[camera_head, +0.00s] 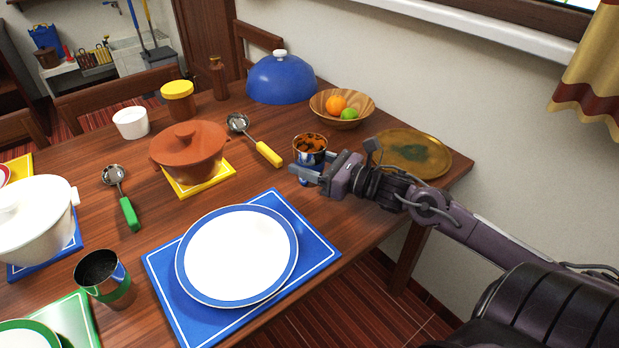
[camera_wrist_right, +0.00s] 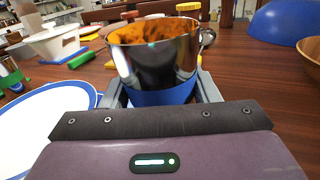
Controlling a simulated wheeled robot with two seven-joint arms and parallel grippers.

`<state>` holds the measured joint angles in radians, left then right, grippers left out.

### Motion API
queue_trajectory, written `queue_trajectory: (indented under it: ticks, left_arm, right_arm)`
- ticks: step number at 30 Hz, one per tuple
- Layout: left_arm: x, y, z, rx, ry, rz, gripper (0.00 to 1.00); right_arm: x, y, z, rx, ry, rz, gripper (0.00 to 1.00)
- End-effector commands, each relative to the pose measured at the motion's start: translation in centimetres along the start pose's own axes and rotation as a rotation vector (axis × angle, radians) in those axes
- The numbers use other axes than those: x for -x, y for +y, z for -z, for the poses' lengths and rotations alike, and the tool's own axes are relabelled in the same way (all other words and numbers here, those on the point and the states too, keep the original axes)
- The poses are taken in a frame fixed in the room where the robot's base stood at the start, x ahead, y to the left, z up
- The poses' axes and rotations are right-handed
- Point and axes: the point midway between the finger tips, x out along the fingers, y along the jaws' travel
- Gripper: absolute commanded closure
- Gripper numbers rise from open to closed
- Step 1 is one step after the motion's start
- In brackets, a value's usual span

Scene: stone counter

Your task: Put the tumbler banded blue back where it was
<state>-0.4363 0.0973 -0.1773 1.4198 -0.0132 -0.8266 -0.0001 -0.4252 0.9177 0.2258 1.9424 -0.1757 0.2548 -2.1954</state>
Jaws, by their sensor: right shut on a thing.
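The blue-banded tumbler (camera_head: 310,146) is a shiny metal cup with a blue band low on its side and an orange-brown reflective inside. My right gripper (camera_head: 311,172) is shut on it, with a finger on each side around the band. In the right wrist view the tumbler (camera_wrist_right: 155,60) stands upright between the fingers. I cannot tell whether its base touches the table. A blue placemat (camera_head: 325,250) with a blue-rimmed white plate (camera_head: 238,255) lies left of and nearer than the tumbler. My left gripper is not in view.
A yellow-handled ladle (camera_head: 255,142) lies just left of the tumbler. A brass tray (camera_head: 425,150) and a wooden fruit bowl (camera_head: 340,122) are behind and to the right. A green-banded tumbler (camera_head: 105,278) stands at front left. Bare table lies between the ladle and the placemat.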

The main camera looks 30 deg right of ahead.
Motion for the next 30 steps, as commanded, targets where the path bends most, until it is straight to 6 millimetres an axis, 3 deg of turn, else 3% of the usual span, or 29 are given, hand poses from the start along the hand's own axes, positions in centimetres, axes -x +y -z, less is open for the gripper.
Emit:
queue_trajectory:
  ticks: [10, 23, 24, 28, 30]
  left_arm:
    - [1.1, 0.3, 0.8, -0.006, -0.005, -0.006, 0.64]
    - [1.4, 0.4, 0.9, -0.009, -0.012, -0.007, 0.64]
    - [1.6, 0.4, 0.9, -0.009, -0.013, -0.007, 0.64]
    - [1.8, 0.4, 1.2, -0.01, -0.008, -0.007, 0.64]
    - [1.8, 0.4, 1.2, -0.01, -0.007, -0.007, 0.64]
  right_arm:
    - [0.0, -0.2, 4.1, 0.0, -0.002, 0.001, 0.71]
    - [0.0, -0.2, 4.5, 0.001, 0.0, 0.0, 0.71]
    - [0.0, -0.2, 4.5, 0.001, 0.0, 0.0, 0.41]
    - [0.0, -0.2, 4.5, 0.001, 0.0, 0.0, 0.24]
    - [0.0, -0.2, 4.5, 0.0, 0.0, 0.0, 0.23]
